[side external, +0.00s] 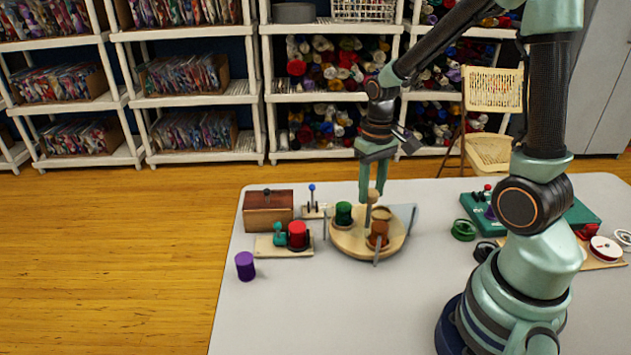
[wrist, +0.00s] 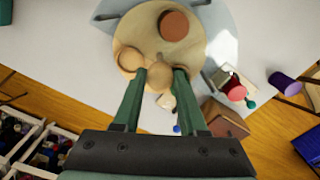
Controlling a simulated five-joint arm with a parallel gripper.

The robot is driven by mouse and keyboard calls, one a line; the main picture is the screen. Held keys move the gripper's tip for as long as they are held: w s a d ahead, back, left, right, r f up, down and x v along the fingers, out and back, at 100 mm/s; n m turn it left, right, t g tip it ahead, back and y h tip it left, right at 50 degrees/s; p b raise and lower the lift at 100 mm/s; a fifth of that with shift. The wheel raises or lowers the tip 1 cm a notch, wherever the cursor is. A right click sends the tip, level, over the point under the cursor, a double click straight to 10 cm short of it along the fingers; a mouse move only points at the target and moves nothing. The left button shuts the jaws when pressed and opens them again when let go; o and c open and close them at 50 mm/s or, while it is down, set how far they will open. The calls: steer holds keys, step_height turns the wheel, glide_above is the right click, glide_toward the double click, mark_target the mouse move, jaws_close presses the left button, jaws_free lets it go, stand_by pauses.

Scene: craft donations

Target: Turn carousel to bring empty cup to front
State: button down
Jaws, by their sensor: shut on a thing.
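The carousel (side external: 345,240) is a round wooden disc on the table with a central post. My gripper (side external: 373,193) points down over its middle, with its fingers shut on the round wooden knob (wrist: 160,75) atop the post. A green cup or spool (side external: 343,214) stands at the disc's back left. A brown-orange cup (side external: 378,232) stands at the front right, and it also shows at the top of the wrist view (wrist: 174,23). A plain wooden cup (side external: 381,214) sits at the back right and appears empty. The green one is hidden in the wrist view.
A grey-blue plate (side external: 405,214) lies under the carousel, with thin grey posts (side external: 376,253) at its rim. Left are a wooden box (side external: 268,212), a red spool (side external: 297,235) on a board, a blue-tipped lever (side external: 312,195) and a purple cylinder (side external: 245,265). The table front is clear.

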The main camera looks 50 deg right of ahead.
steer(key=shift+r+n, duration=0.1)
steer(key=shift+n, duration=4.7)
steer(key=shift+c, duration=2.2)
jaws_free()
step_height(320, 180, up, 12)
